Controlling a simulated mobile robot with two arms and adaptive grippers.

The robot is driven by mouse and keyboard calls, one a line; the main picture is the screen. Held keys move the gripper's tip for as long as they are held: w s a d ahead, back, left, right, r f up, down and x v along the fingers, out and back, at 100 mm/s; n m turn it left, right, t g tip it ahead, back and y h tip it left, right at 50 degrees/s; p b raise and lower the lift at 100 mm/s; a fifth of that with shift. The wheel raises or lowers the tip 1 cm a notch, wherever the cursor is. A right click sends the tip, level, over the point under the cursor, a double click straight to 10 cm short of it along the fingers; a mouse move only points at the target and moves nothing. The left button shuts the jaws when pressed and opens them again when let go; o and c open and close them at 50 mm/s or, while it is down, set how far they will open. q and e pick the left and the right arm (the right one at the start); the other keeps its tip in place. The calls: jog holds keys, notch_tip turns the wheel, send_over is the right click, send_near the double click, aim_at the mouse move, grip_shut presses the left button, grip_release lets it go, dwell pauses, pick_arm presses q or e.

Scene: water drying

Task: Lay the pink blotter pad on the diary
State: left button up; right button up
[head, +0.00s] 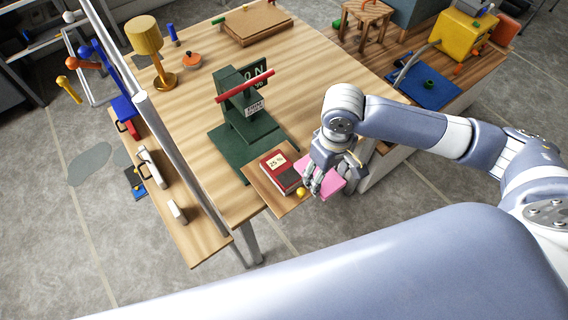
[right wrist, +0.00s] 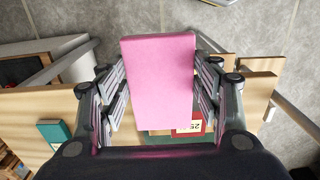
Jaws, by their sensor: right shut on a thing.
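The pink blotter pad (head: 333,181) is held in my right gripper (head: 318,186), to the right of the diary and beside the table's front edge. In the right wrist view the pad (right wrist: 160,80) lies flat between the two sets of fingers, which are shut on its sides. The red diary (head: 275,164), with a pale label reading 25, lies on a wooden ledge at the table's front. In the right wrist view only part of the diary (right wrist: 207,120) shows, beyond the pad. My left gripper is not in view.
A small yellow ball (head: 301,192) sits close to the diary's near corner. A dark green stand (head: 243,113) with a red bar rises behind the diary. A yellow lamp (head: 146,38) and a cork board (head: 251,22) stand further back. A side bench (head: 462,72) is at the right.

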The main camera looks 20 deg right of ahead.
jog(key=p, duration=0.2)
send_over(286, 173)
jog(key=shift+w+f, duration=0.1)
jog(key=shift+f, duration=0.35)
notch_tip(286, 173, down, 3)
jog(key=shift+r+p, duration=0.2)
jog(key=shift+p, duration=0.4)
jog(key=shift+f, duration=0.5)
jog(key=shift+f, duration=0.1)
jog(key=o, duration=1.1)
jog(key=shift+c, duration=0.2)
notch_tip(286, 173, up, 12)
jog(key=b, duration=0.2)
